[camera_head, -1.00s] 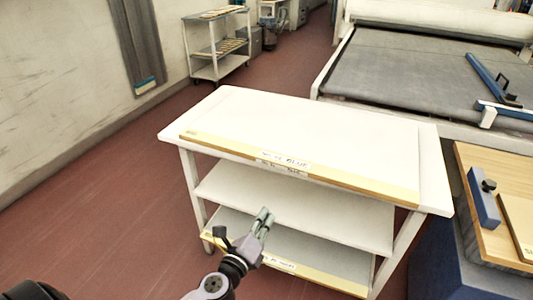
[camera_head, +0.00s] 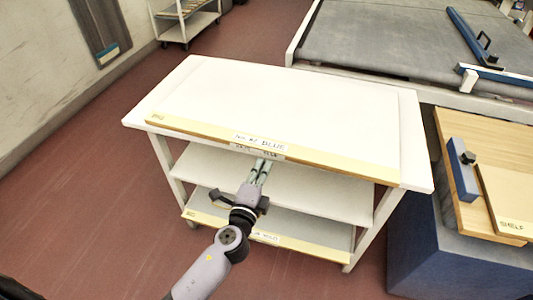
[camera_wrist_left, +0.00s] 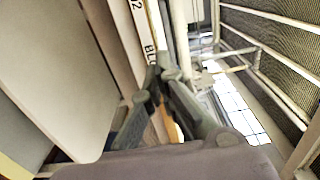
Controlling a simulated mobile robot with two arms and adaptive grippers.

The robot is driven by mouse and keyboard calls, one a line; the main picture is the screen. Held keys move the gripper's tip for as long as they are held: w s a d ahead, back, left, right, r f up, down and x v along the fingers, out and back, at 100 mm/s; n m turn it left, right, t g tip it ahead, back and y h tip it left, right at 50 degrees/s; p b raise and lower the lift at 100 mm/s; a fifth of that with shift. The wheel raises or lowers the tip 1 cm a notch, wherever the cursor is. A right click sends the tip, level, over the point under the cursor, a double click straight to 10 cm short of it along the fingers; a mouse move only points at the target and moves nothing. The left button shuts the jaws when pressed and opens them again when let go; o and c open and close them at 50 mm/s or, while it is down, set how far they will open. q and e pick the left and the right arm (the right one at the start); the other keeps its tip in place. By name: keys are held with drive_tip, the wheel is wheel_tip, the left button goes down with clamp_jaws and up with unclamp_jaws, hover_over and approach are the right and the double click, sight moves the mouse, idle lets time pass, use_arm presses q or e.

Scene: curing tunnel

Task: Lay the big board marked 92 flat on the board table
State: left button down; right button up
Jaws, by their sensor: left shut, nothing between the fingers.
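The big board (camera_head: 285,105) is a wide white panel with a tan front strip and a label that seems to read "No 92 BLUE". It lies flat on top of a white table (camera_head: 414,150) with two lower shelves. Part of the label also shows on the strip in the left wrist view (camera_wrist_left: 146,35). My left gripper (camera_head: 263,163) is shut and empty, just at or below the table's front edge under the label. I cannot tell whether it touches. Its fingers also show in the left wrist view (camera_wrist_left: 165,80). My right gripper is not in view.
A lower shelf (camera_head: 215,165) is empty, and the bottom one holds another board with a tan strip (camera_head: 310,248). At right stands a wooden-topped blue block (camera_head: 470,135) with a board marked SHELF (camera_head: 515,190). A grey conveyor bed (camera_head: 390,45) is behind. Floor at left is free.

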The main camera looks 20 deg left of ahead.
sight(270, 149)
use_arm(q)
drive_tip(key=w, duration=0.7)
drive_tip(key=shift+w+r, duration=0.15)
drive_tip(key=shift+w, duration=0.05)
drive_tip(key=shift+w+d, duration=0.1)
drive_tip(key=shift+w, duration=0.15)
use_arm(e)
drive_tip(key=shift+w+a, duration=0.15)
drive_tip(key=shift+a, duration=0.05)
use_arm(q)
drive_tip(key=shift+s+f, duration=0.15)
drive_tip(key=shift+f, duration=0.05)
